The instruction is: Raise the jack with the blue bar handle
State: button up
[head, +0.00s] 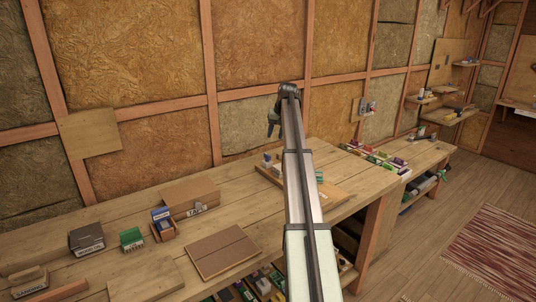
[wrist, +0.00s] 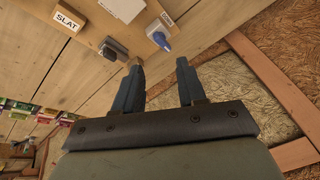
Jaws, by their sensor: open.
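My gripper (head: 272,128) hangs above the back of the workbench, in front of the insulated wall. In the wrist view my gripper (wrist: 158,68) is open, with nothing between its two dark blue-grey fingers. Beyond the fingertips, a small part with a blue end (wrist: 161,40) on a pale body stands on a wooden board; I cannot tell for sure whether it is the jack's blue bar handle. A grey block-like part (wrist: 114,49) is left of it, apart from the fingers. In the head view small parts (head: 267,159) stand on the board (head: 333,194), partly hidden by my arm.
The workbench (head: 50,228) also holds a dark box (head: 87,239), a green box (head: 131,239), a blue box (head: 162,216) and a brown flat panel (head: 222,250). Several coloured packets (head: 375,157) lie farther right. Air around my gripper looks clear.

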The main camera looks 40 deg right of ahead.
aim_at(267, 154)
jog(key=w+f+n, duration=0.2)
jog(key=f, duration=0.2)
jog(key=w+f+n, duration=0.2)
jog(key=f, duration=0.2)
jog(key=w+f+n, duration=0.2)
jog(key=f, duration=0.2)
jog(key=shift+w+d+f+t, duration=0.15)
jog(key=shift+d+f+t, duration=0.05)
jog(key=shift+t, duration=0.1)
dwell(0.4)
grip_shut()
